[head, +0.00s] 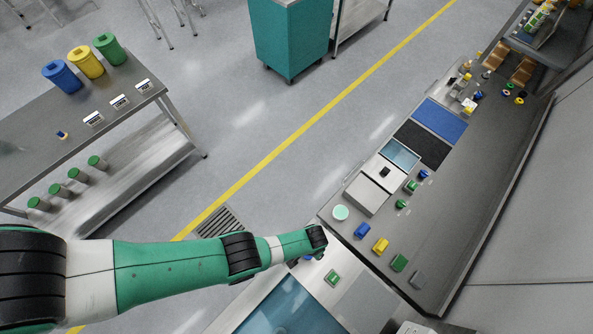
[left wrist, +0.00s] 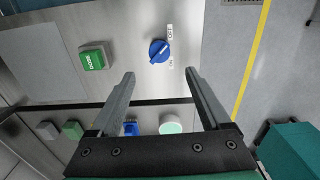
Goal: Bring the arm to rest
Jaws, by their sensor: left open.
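My left arm, green with black joints, reaches in from the left in the head view and ends above the near end of the machine panel. Its gripper is hidden under the wrist there. In the left wrist view my left gripper (left wrist: 160,76) is open, with nothing between its fingers. A blue rotary knob (left wrist: 159,51) with small labels beside it sits on the steel panel, just beyond and between the fingertips, seemingly apart from them. A green square button (left wrist: 93,57) is left of the knob; it also shows in the head view (head: 332,277). My right gripper is not in view.
A long grey bench (head: 475,160) holds a pale green disc (head: 340,212), coloured blocks, a blue mat (head: 440,121) and a black mat (head: 422,145). A steel table (head: 115,98) with coloured bins stands at left. A teal cabinet (head: 290,38) stands behind. The floor between is open.

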